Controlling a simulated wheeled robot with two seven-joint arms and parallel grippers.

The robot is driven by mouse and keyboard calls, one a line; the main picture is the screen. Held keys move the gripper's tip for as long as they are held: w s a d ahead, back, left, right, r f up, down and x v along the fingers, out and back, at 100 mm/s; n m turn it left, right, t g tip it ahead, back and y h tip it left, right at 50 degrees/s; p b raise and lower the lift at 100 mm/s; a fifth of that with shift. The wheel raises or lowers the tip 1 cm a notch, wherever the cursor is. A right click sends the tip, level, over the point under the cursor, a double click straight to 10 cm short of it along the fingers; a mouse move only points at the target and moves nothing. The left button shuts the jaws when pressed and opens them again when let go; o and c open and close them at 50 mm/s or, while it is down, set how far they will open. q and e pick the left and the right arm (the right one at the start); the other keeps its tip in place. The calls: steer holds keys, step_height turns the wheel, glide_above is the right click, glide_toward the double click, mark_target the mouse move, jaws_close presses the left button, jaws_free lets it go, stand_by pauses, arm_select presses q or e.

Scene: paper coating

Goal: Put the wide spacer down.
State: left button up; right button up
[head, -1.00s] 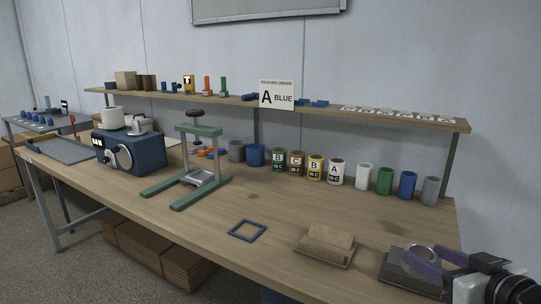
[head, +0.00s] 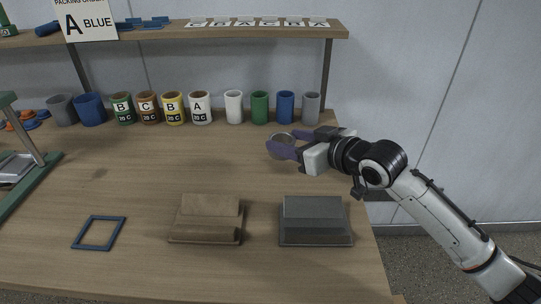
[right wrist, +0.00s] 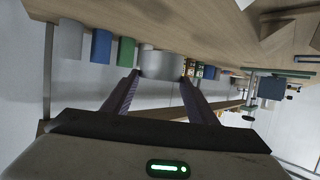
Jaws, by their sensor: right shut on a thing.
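The wide spacer looks like a short grey metal ring (head: 276,147). My right gripper (head: 284,147), with purple fingers, is shut on it at the back right of the table. In the right wrist view the spacer (right wrist: 160,62) sits between the two fingertips of the right gripper (right wrist: 162,76). It is in front of the row of cups. I cannot tell exactly how far it is above the table. My left gripper is not in view.
A grey block stand (head: 314,218) and a brown one (head: 208,214) stand at the front. A blue square frame (head: 85,232) lies to their left. Several cups, including a white (head: 234,107) and a green one (head: 260,107), line the back. The table middle (head: 150,165) is clear.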

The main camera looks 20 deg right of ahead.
step_height(320, 180, down, 8)
steer(key=shift+w+r, duration=0.1)
steer(key=shift+r, duration=0.05)
stand_by(0.4)
steer(key=o, duration=1.1)
steer(key=v, duration=1)
steer(key=shift+s+d, duration=0.15)
steer(key=shift+s, duration=0.15)
steer(key=shift+s+d+r, duration=0.25)
steer(key=shift+s+r, duration=0.05)
steer(key=shift+s, duration=0.35)
